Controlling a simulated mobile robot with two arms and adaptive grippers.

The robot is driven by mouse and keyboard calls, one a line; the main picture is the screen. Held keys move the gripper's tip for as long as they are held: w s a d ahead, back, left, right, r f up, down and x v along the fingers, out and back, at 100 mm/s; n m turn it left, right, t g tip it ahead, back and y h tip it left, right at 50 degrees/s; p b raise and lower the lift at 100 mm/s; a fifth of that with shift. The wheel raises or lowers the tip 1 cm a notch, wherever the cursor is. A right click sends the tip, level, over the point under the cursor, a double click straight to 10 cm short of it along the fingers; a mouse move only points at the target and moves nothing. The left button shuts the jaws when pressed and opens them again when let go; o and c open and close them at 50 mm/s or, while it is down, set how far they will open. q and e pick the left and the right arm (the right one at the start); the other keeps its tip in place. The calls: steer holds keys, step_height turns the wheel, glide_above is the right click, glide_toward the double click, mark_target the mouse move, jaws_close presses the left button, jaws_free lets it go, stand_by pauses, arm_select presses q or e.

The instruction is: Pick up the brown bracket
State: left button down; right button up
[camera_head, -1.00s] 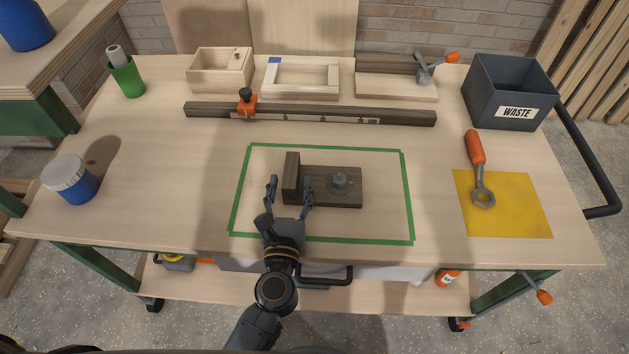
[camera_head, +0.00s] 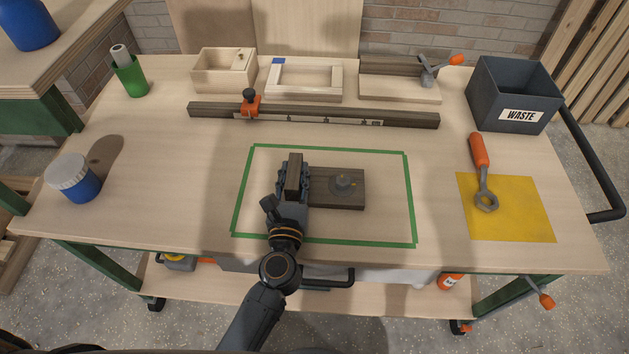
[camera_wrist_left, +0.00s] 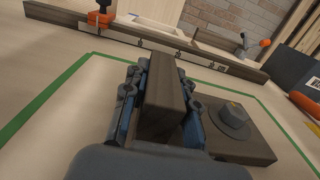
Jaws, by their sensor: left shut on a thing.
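The brown bracket (camera_head: 335,191) is a dark wooden L-shape with an upright block at its left end and a flat plate with a grey bolt (camera_head: 343,184) on it. It sits inside the green taped rectangle (camera_head: 410,200) on the workbench. My left gripper (camera_head: 293,180) is shut on the upright block, one finger on each side. In the left wrist view the block (camera_wrist_left: 165,88) stands between the two fingers, and the plate (camera_wrist_left: 245,150) extends to the right. Whether the bracket touches the bench is hard to tell. My right gripper is not in view.
A wooden rail (camera_head: 320,115) with an orange clamp lies behind the rectangle. A waste bin (camera_head: 513,95) is back right, a wrench (camera_head: 482,175) on a yellow mat (camera_head: 520,215) right, a blue jar (camera_head: 75,180) left.

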arm_select(q)
steer(key=shift+r, duration=0.1)
step_height(320, 180, up, 10)
steer(key=shift+f, duration=0.1)
stand_by(0.5)
steer(key=shift+f, duration=4.3)
steer(key=shift+d+f, duration=0.1)
steer(key=shift+d, duration=0.05)
steer(key=shift+d+f, duration=0.15)
steer(key=shift+f, duration=0.1)
